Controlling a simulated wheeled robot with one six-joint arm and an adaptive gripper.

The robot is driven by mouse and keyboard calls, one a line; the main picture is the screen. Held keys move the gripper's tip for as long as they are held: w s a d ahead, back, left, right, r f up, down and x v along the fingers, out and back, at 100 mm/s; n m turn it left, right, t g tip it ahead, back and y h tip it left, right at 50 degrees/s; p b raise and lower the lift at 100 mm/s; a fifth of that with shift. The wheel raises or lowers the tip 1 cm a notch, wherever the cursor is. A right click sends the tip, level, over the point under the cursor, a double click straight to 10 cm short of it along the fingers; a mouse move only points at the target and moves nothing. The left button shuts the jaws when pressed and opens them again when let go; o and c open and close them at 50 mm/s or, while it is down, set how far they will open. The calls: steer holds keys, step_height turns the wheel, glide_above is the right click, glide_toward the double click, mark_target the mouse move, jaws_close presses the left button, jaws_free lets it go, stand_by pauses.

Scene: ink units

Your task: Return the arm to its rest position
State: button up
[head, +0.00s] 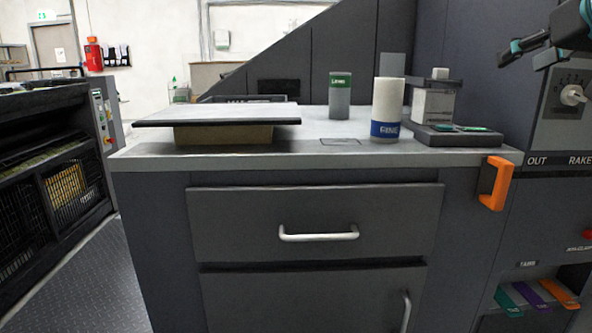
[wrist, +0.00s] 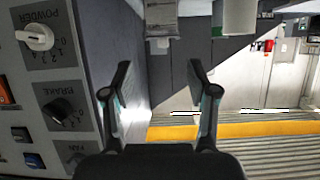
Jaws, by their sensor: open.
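My gripper (head: 524,50) is at the upper right of the head view, in front of the dark machine's control panel and above the counter's right end. In the wrist view my gripper (wrist: 160,75) has its two dark fingers spread apart, with nothing between them. The rest of my arm is mostly out of frame. No held object shows.
The control panel with a white knob (head: 572,95) is close to my gripper; the knob also shows in the wrist view (wrist: 36,37). The counter (head: 330,150) bears a white-and-blue cylinder (head: 387,108), a green-topped can (head: 340,97) and a flat board (head: 220,114). An orange handle (head: 495,183) juts out.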

steer(key=s+a+f+g+p, duration=0.1)
steer(key=s+a+f+g, duration=0.15)
steer(key=a+f, duration=0.6)
steer(key=s+a+f+g+p, duration=0.1)
steer(key=s+a+f+g, duration=0.15)
steer(key=a+f, duration=0.6)
steer(key=s+a+f+g, duration=0.1)
steer(key=s+f, duration=0.5)
steer(key=f, duration=0.5)
steer(key=s+a+f+g+p, duration=0.1)
steer(key=s+a+f, duration=0.1)
steer(key=s+f, duration=0.5)
step_height(320, 180, down, 5)
steer(key=shift+a+f, duration=0.1)
steer(key=shift+a, duration=0.1)
